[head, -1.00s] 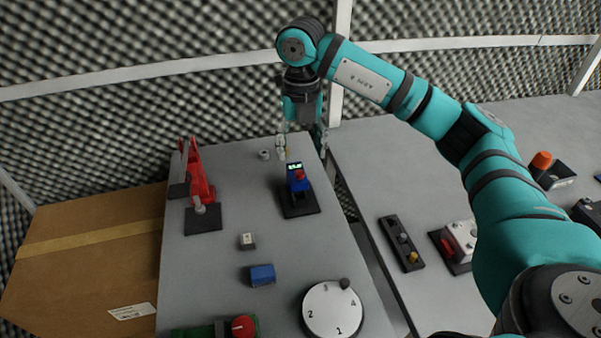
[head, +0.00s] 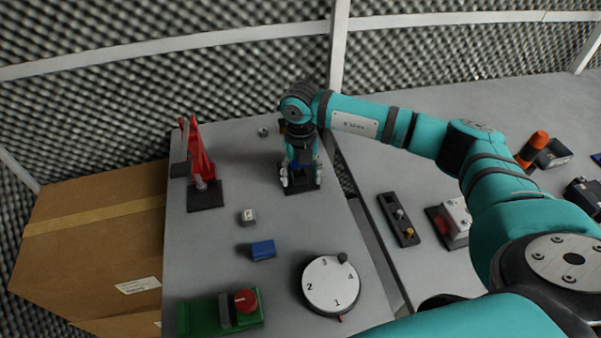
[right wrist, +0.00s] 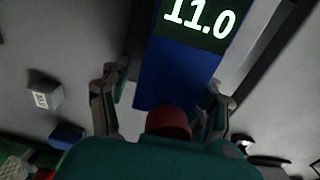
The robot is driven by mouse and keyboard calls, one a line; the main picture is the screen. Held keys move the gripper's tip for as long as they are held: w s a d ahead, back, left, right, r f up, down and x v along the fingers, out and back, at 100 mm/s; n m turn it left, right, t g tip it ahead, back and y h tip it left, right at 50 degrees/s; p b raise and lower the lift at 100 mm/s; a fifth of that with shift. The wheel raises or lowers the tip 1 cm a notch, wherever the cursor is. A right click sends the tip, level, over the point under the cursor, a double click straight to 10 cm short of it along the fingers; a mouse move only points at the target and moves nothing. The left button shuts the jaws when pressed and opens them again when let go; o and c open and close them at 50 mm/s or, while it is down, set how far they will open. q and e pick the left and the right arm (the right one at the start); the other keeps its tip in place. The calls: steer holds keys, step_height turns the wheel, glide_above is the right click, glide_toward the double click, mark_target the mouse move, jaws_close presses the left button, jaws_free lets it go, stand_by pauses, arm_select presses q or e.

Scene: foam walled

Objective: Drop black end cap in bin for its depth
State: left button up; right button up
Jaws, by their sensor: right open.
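My right gripper (head: 301,180) is open, pointing down around the blue gauge on its black base plate (head: 301,184). In the right wrist view its fingers (right wrist: 165,92) stand apart on both sides of the blue gauge body (right wrist: 172,75). The gauge display (right wrist: 197,17) reads 11.0. A red round part (right wrist: 168,123) sits on the gauge between the fingers, close to the wrist camera. I cannot tell whether the fingers touch anything. I cannot make out a black end cap or a bin for certain. My left gripper is not in view.
A red stand (head: 200,155), small grey box (head: 249,216), blue block (head: 262,250), numbered dial (head: 331,284) and green box with red button (head: 245,301) share the table. A small grey cylinder (head: 263,131) stands behind. A cardboard box (head: 90,240) is left.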

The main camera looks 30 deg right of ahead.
steer(key=c, duration=1.2)
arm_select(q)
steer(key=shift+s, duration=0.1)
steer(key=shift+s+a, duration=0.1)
arm_select(e)
steer(key=shift+s+f, duration=0.1)
